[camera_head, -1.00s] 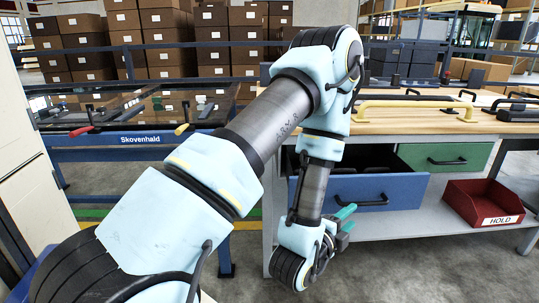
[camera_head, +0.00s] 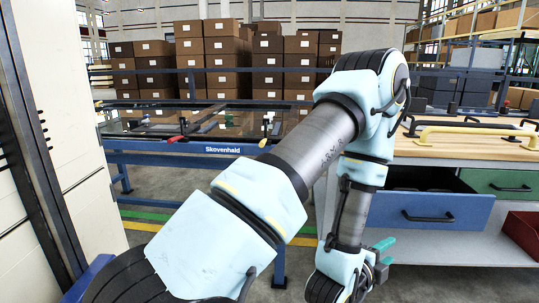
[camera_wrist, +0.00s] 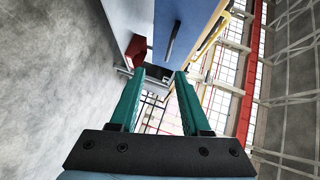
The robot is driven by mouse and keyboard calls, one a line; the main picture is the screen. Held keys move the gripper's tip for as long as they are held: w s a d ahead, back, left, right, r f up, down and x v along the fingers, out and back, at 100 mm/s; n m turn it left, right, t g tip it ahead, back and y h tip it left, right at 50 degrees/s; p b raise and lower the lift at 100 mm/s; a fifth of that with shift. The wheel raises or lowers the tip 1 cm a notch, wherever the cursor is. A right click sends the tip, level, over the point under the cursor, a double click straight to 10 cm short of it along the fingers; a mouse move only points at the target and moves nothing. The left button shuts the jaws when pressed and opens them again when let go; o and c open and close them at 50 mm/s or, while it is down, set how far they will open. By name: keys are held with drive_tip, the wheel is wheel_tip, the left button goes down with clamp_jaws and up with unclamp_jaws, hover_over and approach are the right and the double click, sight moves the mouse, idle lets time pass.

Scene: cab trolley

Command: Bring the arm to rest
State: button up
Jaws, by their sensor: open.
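My arm reaches forward from the bottom of the head view, bends at a high elbow and hangs down in front of the workbench. My gripper (camera_head: 384,256) has teal fingers and sits low, in front of the bench's blue drawer, at the picture's lower right. In the wrist view my gripper (camera_wrist: 158,95) shows two teal fingers spread apart with nothing between them. It is open and empty.
The workbench (camera_head: 470,150) with yellow handles on top stands right, its blue drawer (camera_head: 430,212) pulled out. A red bin (camera_head: 524,232) is at the right edge. The blue Skovenhald trolley (camera_head: 225,149) stands ahead. A pale cabinet (camera_head: 75,140) is close at left.

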drive_tip(key=w+a+r+n+g+y, duration=0.1)
drive_tip(key=w+a+n+y, duration=0.5)
drive_tip(key=w+a+n, duration=0.35)
drive_tip(key=s+a+r+n+g+y, duration=0.15)
drive_tip(key=a+n, duration=0.25)
drive_tip(key=a, duration=0.4)
drive_tip(key=a+r+n+g+y, duration=0.2)
drive_tip(key=a+n+y, duration=0.15)
drive_tip(key=a, duration=0.35)
drive_tip(key=s+a+r+n+g+y, duration=0.1)
drive_tip(key=s+a+r+n+g, duration=0.35)
drive_tip(key=s+a+n, duration=0.45)
wheel_tip(320, 180, up, 17)
drive_tip(key=w+m+p, duration=0.1)
drive_tip(key=p, duration=1.5)
drive_tip(key=shift+w+a+t+p, duration=0.2)
drive_tip(key=shift+a+t+p, duration=0.1)
drive_tip(key=shift+a, duration=0.15)
drive_tip(key=shift+f, duration=0.1)
